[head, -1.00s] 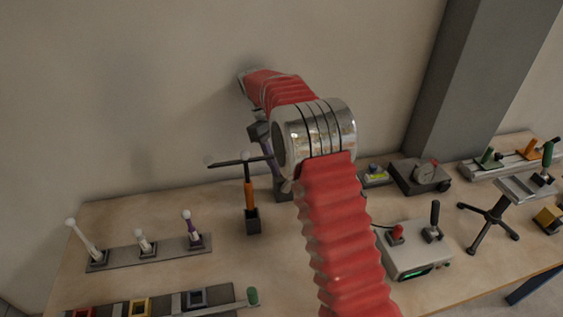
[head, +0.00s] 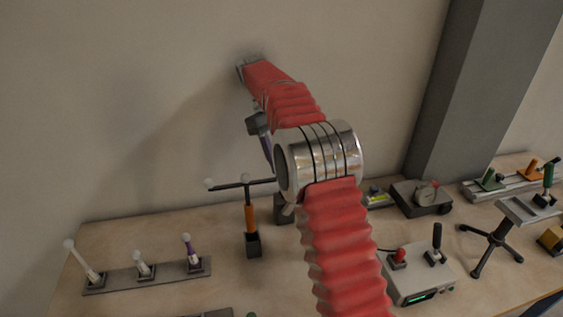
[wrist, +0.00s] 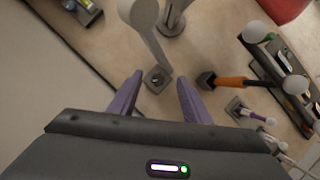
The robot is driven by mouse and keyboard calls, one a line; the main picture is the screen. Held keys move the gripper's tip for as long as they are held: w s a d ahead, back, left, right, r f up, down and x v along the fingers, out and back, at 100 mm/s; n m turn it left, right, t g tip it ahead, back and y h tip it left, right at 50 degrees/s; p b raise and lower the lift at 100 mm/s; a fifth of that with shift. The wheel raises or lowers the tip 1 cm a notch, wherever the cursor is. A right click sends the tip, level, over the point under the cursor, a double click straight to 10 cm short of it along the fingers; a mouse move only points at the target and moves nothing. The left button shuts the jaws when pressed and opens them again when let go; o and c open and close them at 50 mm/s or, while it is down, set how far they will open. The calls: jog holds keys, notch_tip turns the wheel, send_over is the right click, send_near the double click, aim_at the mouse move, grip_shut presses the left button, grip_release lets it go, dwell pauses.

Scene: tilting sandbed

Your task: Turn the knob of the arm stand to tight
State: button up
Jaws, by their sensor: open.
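A grey stand, which looks like the arm stand, has a slanted arm (wrist: 157,45) with a pale rounded end. It rises from a small square base (wrist: 157,79) seen between my fingers in the wrist view. My gripper (wrist: 160,79) is open and empty, its two purple fingers spread either side of that base in the picture, apparently above it. In the head view my gripper (head: 266,148) hangs near the wall, pointing down. A dark base block (head: 283,209) shows below it; my arm hides the rest. I cannot make out the knob's tight mark.
An orange post with a black crossbar and pale balls (head: 250,218) stands close by on the left. A rail with several white-tipped levers (head: 150,276) lies further left. A lever box (head: 418,276), gauge box (head: 421,198) and tripod stand (head: 490,240) are right. The wall is close behind.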

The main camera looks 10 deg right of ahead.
jog(key=s+r+m+t+y, duration=0.25)
jog(key=s+r+t, duration=0.25)
jog(key=s+r, duration=0.8)
jog(key=s+f+m+t, duration=0.2)
jog(key=s+f, duration=0.2)
jog(key=s, duration=0.7)
jog(key=s+f+m+t, duration=0.2)
jog(key=s+f, duration=0.3)
jog(key=s, duration=0.5)
jog(key=shift+s+a+f+m, duration=0.25)
jog(key=shift+s+a+m, duration=0.05)
jog(key=shift+s+m, duration=0.05)
jog(key=shift+c, duration=0.6)
